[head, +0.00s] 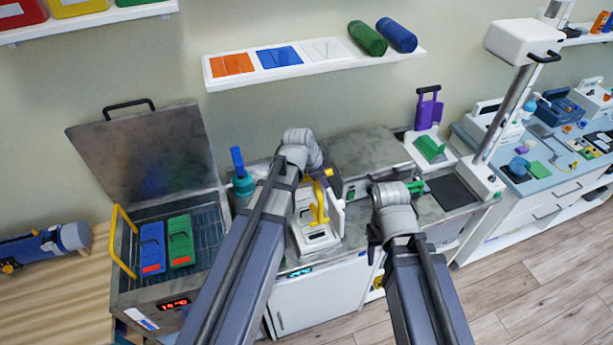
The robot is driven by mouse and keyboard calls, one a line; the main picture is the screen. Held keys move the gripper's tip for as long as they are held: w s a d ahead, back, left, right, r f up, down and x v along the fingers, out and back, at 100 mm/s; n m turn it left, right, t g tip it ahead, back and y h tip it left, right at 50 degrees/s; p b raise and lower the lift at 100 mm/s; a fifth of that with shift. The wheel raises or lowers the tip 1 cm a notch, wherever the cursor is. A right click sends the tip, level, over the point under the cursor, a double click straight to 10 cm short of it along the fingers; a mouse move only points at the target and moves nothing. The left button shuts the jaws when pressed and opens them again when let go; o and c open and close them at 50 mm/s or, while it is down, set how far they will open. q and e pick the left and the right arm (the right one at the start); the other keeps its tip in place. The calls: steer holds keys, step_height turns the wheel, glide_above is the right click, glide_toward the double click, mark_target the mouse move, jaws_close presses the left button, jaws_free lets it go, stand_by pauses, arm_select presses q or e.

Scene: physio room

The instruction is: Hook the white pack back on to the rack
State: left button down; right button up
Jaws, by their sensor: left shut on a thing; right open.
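My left gripper (326,182) is over the middle of the counter, partly hidden by its own wrist. It is shut on what looks like the white pack (338,214), a pale upright piece just below it, beside a yellow lever (319,203). The exact grip is hidden. The rack is in the open steel tank (200,207) at the left; a blue pack (151,247) and a green pack (181,241) hang there side by side, with bare wire rack to their right. My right gripper (395,188) is open over the counter, apart from the packs.
The tank's lid (143,150) stands raised behind it, and a yellow handle (122,240) rises at its left edge. A blue-topped bottle (241,178) stands between tank and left arm. A purple-handled stand (428,110) and a column machine (510,100) are at the right.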

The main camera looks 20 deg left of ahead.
arm_select(q)
steer(key=shift+d, duration=0.2)
steer(key=shift+a+f, duration=0.15)
step_height(320, 180, down, 10)
steer(key=b, duration=1.1)
steer(key=w+a, duration=0.4)
steer(key=w, duration=0.2)
steer(key=shift+p, duration=0.35)
stand_by(0.5)
steer(key=shift+a+r, duration=0.1)
steer(key=shift+r, duration=0.15)
steer(key=shift+r+p, duration=1.55)
steer(key=shift+p, duration=0.25)
steer(key=shift+r, duration=0.1)
